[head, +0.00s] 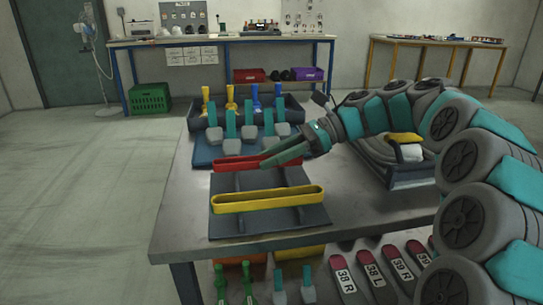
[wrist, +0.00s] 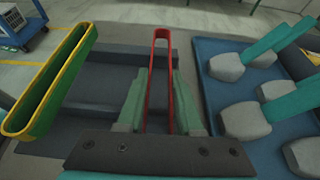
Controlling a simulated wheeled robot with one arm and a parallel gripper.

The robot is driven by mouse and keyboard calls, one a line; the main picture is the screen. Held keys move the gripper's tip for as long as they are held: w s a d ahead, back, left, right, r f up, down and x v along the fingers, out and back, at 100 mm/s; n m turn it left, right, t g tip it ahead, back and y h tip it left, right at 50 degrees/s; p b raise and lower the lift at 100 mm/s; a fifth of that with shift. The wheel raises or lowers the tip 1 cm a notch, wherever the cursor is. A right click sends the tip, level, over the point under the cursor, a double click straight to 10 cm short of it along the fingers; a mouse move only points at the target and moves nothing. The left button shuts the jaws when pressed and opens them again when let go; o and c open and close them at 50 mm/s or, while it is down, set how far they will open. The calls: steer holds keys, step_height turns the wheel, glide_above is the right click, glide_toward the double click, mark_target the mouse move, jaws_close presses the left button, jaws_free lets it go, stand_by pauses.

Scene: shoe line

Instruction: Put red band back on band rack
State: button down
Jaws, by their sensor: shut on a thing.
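My gripper (head: 272,158) is shut on the red band (head: 228,182), a long narrow loop, over the far part of the dark grey band rack (head: 268,222). In the wrist view the red band (wrist: 161,38) runs forward between the two teal fingers (wrist: 158,100). The band looks level; I cannot tell whether it touches the rack. The yellow band (head: 268,199) sits along the near part of the rack, roughly parallel to the red one. It also shows in the wrist view (wrist: 48,88) at left.
A blue tray (head: 207,160) with several grey and teal shoe forms lies just behind the rack, close to the gripper. A dark tray with a yellow-topped item (head: 404,145) stands at right. Bare table (head: 180,215) lies left of the rack.

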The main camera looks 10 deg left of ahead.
steer(key=shift+f+b, duration=0.15)
steer(key=shift+b, duration=0.25)
steer(key=c, duration=0.6)
jaws_free()
steer(key=shift+o, duration=0.2)
steer(key=shift+r+p, duration=0.3)
steer(key=shift+p, duration=0.1)
steer(key=v, duration=0.6)
steer(key=shift+w+r+p, duration=0.1)
steer(key=shift+p, duration=0.2)
steer(key=shift+w+d+p, duration=0.15)
steer(key=shift+d+p, duration=0.25)
steer(key=shift+d, duration=0.3)
